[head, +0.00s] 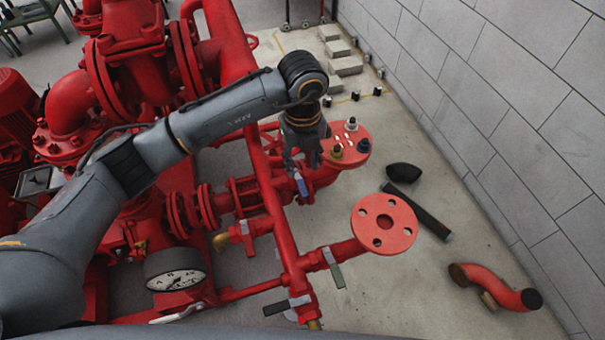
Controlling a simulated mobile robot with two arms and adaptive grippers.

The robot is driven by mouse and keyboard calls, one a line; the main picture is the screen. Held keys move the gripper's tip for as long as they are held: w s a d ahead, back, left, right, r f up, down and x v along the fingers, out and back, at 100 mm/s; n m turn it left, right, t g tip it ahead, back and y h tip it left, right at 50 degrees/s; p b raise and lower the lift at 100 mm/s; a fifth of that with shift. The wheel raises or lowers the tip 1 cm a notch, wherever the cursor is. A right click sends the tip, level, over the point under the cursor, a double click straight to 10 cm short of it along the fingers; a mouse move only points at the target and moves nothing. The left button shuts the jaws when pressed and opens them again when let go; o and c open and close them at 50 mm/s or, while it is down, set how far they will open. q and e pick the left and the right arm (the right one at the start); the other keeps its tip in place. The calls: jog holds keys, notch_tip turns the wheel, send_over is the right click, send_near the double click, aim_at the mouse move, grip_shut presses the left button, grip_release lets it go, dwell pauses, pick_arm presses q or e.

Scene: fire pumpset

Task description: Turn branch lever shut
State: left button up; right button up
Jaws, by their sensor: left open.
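My left gripper (302,158) points down over the red pipework, beside a red flange (347,143). It is open, and my own arm partly covers it. A small lever with a blue-grey handle (301,185) shows just below the fingertips; I cannot tell whether they touch it. A grey lever (334,268) sits on the red branch pipe that leads to a round flange (384,224). A dark-handled lever (287,305) sits on the lower pipe. My right gripper is not in view.
A pressure gauge (176,278) faces up at the lower left. A black pipe (417,211) and a red bent pipe (497,288) lie on the floor at the right. Grey blocks (345,65) lie near the block wall (505,100). Floor between pipework and wall is partly clear.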

pick_arm(q)
jog(key=shift+r, duration=2.3)
jog(key=shift+s+f, duration=0.1)
